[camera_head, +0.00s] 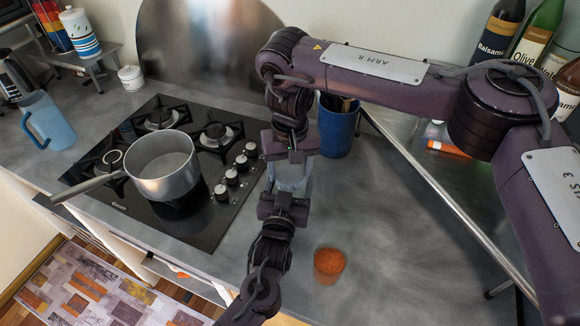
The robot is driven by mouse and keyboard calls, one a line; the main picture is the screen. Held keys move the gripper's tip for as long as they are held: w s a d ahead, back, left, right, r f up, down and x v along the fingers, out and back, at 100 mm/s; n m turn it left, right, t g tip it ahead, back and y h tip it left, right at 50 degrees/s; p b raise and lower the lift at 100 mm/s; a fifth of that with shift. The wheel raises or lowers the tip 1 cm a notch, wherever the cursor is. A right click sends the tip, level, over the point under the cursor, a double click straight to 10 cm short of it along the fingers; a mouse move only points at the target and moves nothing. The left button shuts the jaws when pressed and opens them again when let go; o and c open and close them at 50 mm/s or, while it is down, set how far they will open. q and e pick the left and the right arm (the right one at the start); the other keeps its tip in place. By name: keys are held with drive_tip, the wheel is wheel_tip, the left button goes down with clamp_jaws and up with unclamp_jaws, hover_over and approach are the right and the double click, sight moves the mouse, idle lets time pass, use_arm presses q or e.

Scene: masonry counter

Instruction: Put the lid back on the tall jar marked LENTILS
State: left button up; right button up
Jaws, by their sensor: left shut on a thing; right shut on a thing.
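My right gripper (290,153) and my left gripper (284,202) face each other beside the hob's right edge, the right one above and the left one below. Between them is a pale, clear object (291,177), and both are shut on it. The jaws hide much of it, so I cannot tell whether it is a lid, a jar or both. A small clear container with orange-red contents (329,262) stands on the counter to the right of my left arm. Its top looks open. I can read no LENTILS mark on anything.
A saucepan (166,169) stands on the black gas hob (215,222), its handle pointing left. A blue utensil pot (337,128) stands behind my grippers. A blue jug (48,121) is at left, bottles (530,38) at back right. A metal rail (450,205) crosses at right.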

drive_tip(key=m, duration=0.3)
drive_tip(key=shift+w+m, duration=0.1)
drive_tip(key=shift+m, duration=0.3)
drive_tip(key=o, duration=0.9)
drive_tip(key=shift+r, duration=2.3)
drive_tip(key=shift+n, duration=0.3)
